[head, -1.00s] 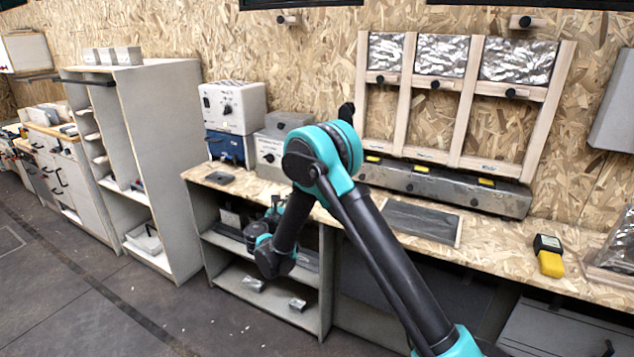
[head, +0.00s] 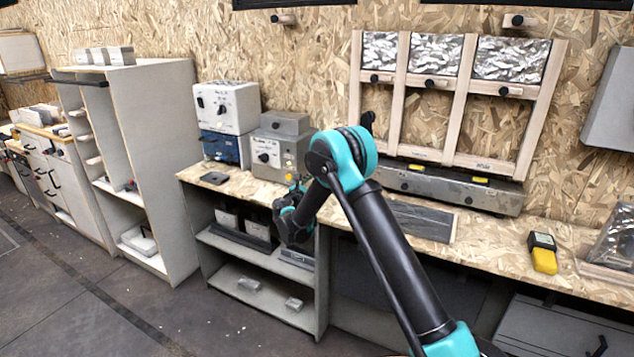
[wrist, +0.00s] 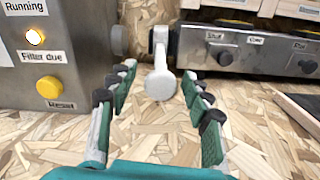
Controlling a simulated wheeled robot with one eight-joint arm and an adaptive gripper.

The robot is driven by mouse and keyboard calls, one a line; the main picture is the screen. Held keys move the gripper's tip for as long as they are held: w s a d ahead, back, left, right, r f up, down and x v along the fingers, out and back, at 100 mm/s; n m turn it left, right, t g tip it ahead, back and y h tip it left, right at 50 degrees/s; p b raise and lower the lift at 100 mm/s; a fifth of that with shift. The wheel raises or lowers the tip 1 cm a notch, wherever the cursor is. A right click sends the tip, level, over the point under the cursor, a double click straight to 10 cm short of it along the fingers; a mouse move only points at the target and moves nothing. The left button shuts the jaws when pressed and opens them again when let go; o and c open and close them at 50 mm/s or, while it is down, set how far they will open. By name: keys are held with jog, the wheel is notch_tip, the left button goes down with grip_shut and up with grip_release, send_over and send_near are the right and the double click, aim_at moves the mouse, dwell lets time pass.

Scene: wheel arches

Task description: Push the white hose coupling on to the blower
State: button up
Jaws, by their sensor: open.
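The white hose coupling (wrist: 160,82) shows in the wrist view as a pale round end with a stem behind it, just above the wood-chip bench top. My gripper (wrist: 159,73) is open, with one finger on each side of the coupling in the picture; I cannot tell whether they touch it. The blower appears to be the grey metal box (wrist: 55,75) at left, with a grey round stub (wrist: 119,40) on its side facing the coupling. The coupling and stub look apart. In the head view the blower (head: 272,155) stands left of my arm, which hides the coupling.
A metal strip box (wrist: 250,55) with labels stands behind at right in the wrist view. A dark panel (head: 420,221) lies on the bench, and a yellow meter (head: 543,254) lies farther right. A white unit on a blue box (head: 220,147) stands left of the blower.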

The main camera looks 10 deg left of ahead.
jog(key=shift+w+d, duration=0.1)
jog(key=shift+w, duration=0.15)
grip_shut()
dwell(0.5)
